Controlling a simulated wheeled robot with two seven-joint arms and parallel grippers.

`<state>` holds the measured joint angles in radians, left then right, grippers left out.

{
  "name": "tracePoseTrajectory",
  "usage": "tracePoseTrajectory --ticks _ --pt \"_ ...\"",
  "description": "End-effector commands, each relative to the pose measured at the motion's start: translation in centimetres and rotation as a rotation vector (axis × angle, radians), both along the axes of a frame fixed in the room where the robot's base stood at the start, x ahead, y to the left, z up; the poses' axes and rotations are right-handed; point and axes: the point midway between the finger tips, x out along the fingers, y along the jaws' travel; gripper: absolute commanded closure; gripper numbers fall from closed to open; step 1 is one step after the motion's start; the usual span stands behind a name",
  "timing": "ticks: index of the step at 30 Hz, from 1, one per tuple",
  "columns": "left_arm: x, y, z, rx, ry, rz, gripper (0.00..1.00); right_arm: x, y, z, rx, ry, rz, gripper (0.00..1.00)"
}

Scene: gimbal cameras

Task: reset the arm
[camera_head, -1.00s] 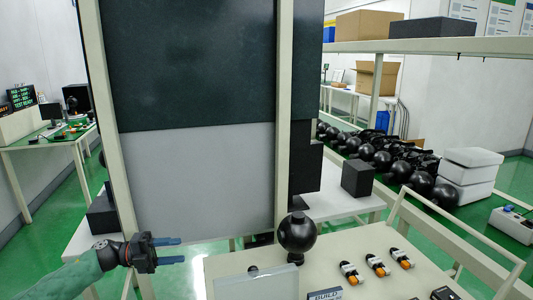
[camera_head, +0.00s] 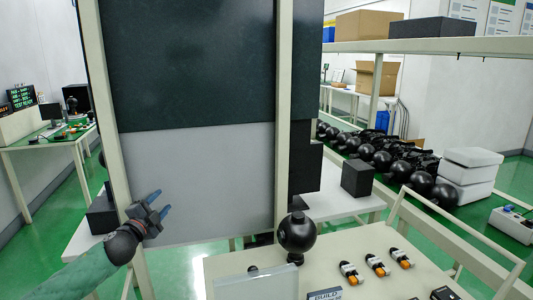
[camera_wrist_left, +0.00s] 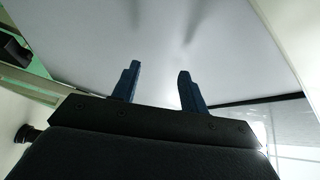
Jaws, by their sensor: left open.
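My left gripper (camera_head: 161,205) is in the lower left of the head view, in front of the frame's left post and the light grey panel (camera_head: 200,180). Its blue fingers point up and to the right. In the left wrist view the two fingers (camera_wrist_left: 160,85) stand apart with nothing between them, and a pale surface fills the space beyond. The left gripper is open and empty. My right arm and gripper do not show in any view.
A cream table (camera_head: 345,240) at the front right carries a black gimbal camera (camera_head: 297,233), several small white-and-orange parts (camera_head: 376,265) and a clear plate (camera_head: 255,284). A dark block (camera_head: 357,177) sits on a white table behind. Several black spheres (camera_head: 421,182) line the floor at right.

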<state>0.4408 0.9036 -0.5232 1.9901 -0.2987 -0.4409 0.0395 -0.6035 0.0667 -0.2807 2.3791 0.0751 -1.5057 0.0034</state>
Motion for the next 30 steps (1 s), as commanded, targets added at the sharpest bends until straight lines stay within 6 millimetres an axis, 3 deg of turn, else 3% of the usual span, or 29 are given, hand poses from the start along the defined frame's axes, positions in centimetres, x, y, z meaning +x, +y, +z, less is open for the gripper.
tracePoseTrajectory --ticks 5,11,21,30 --pt "-1.5 0.0 -1.7 -0.113 0.129 0.187 0.56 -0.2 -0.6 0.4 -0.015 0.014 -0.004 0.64" --pt "-5.6 -1.2 -6.4 -0.242 0.344 0.37 0.56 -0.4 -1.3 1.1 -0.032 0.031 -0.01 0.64" --pt "-18.5 -6.7 -17.1 -0.435 0.821 0.564 0.56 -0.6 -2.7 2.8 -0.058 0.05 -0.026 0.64" --pt "-28.8 -11.9 -22.5 -0.586 1.093 0.571 0.56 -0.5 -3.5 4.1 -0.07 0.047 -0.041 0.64"
